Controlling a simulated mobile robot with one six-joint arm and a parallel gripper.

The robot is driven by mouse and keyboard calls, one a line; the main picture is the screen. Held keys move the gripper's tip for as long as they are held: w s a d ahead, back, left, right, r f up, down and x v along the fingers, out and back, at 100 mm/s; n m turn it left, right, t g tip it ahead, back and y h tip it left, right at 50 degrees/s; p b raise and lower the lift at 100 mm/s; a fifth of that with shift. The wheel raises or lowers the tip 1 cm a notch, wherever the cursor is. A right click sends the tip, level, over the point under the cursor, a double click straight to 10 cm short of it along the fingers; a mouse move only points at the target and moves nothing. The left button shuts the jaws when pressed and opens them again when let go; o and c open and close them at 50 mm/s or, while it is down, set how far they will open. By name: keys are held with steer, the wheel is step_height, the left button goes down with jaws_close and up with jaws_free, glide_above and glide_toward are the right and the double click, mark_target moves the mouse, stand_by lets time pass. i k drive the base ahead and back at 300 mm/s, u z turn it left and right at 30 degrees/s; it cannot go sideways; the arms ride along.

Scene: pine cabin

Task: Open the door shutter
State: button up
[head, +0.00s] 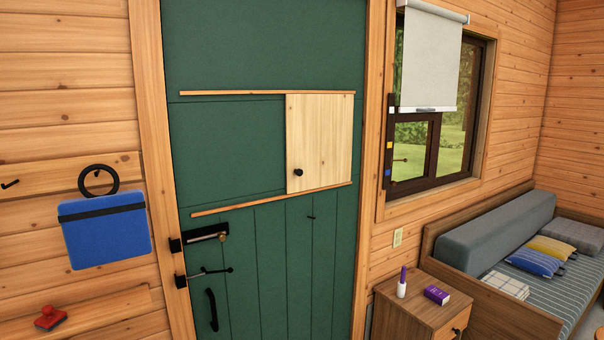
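The green door (275,260) stands in the middle of the head view and looks closed in its wooden frame. The door shutter (319,140) is a pale wooden panel with a small black knob (298,173) near its lower left corner. It sits between an upper wooden rail (265,93) and a lower wooden rail (270,199), at their right end. The space between the rails left of the panel shows green door surface. My gripper is not in this view.
Black latches (205,234) and a handle (212,310) are on the door's left side. A blue pouch (104,230) hangs on the left wall. A window (433,110) with a partly lowered blind, a nightstand (420,303) and a daybed (520,325) are at right.

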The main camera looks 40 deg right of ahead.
mark_target(319, 126)
steer(key=z, duration=0.05)
steer(key=i, duration=0.9)
steer(key=u, duration=0.05)
